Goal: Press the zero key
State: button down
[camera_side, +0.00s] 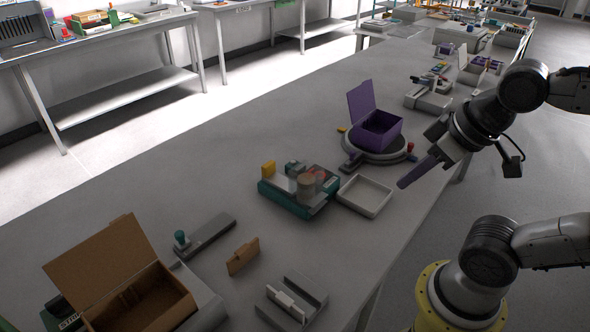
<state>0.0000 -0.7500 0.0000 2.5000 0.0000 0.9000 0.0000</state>
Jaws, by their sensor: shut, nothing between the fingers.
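My gripper (404,183) is shut and empty, with its dark purple fingers pointing down and left. It hangs to the right of a shallow white tray (365,196), near the right edge of the bench. A teal-based device (283,201) with a grey top stands left of the tray. On or over it are a tan round piece (306,187), a reddish see-through part (319,176) and a yellow block (268,168) at its far left corner. No key marked zero can be made out at this size. My gripper is apart from the device.
An open purple box (377,129) sits on a round grey stand behind the tray. In front are a tan upright card holder (243,256), a grey slotted block (291,300), a stamp (181,240) and an open cardboard box (145,301). The bench left of the device is clear.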

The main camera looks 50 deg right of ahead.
dwell(0.9)
jog(key=w+a+r+n+t+y, duration=0.1)
jog(key=w+r+n+t, duration=0.3)
jog(key=w, duration=0.6)
jog(key=w+a+r+n+t+y, duration=0.1)
jog(key=w+r+n+t, duration=0.2)
jog(key=w+r+n, duration=0.55)
jog(key=w+d+f+m+h, duration=0.45)
jog(key=w+d+f, duration=0.2)
jog(key=w, duration=0.45)
jog(key=w+d+f+m+g, duration=0.1)
jog(key=w+d+f+g, duration=0.1)
jog(key=f, duration=0.4)
jog(key=w+d+f+m+g, duration=0.1)
jog(key=w+d+f, duration=0.1)
jog(key=f, duration=0.4)
jog(key=shift+d+f+m+g, duration=0.15)
jog(key=shift+d+m+g, duration=0.2)
jog(key=shift+d, duration=0.35)
